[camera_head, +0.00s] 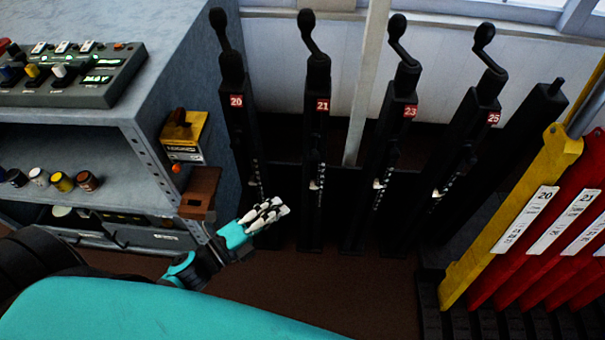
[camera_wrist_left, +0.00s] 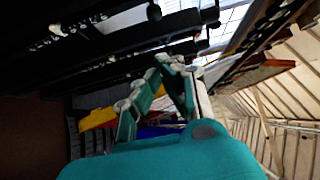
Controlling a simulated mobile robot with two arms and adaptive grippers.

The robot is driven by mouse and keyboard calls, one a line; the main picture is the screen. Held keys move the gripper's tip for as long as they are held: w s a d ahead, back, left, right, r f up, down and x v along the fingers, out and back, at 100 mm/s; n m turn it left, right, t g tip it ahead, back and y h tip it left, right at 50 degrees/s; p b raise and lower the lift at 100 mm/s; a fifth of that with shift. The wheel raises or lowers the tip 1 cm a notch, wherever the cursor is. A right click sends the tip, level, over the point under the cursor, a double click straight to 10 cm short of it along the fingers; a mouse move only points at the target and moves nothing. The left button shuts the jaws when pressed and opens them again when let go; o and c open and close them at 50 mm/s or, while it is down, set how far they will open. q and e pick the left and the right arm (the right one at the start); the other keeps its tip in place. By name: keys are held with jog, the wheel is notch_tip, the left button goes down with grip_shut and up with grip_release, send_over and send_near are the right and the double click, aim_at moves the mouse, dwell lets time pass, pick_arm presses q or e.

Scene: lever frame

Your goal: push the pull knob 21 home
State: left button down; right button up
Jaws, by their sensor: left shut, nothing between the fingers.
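The black post marked 21 (camera_head: 323,105) stands second from the left in the frame, with a crank handle (camera_head: 309,32) at its top. Partway down its front is a small dark rounded part (camera_head: 316,157) with pale metal fittings (camera_head: 317,184) below it. Which part is the pull knob, and how far it sticks out, I cannot tell. My left gripper (camera_head: 276,209) is shut and empty, low and left of post 21, in front of the foot of post 20. It also shows in the left wrist view (camera_wrist_left: 178,66). My right gripper is not in view.
Similar posts marked 20 (camera_head: 237,100), 23 (camera_head: 410,111) and 25 (camera_head: 493,118) flank post 21. A grey cabinet (camera_head: 185,60) with a control box (camera_head: 75,75) stands left. Brown floor (camera_head: 340,290) lies open in front.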

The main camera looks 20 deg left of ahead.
aim_at(313, 161)
pick_arm(q)
jog(key=w+a+p+x, duration=0.1)
jog(key=a+p+x, duration=0.1)
jog(key=x, duration=1)
jog(key=shift+w, duration=0.5)
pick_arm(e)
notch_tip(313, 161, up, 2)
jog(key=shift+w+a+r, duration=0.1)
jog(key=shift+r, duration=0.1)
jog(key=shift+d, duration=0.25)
pick_arm(q)
jog(key=w, duration=0.2)
jog(key=shift+w+a, duration=0.4)
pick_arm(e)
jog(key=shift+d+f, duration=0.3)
pick_arm(q)
jog(key=shift+a, duration=0.1)
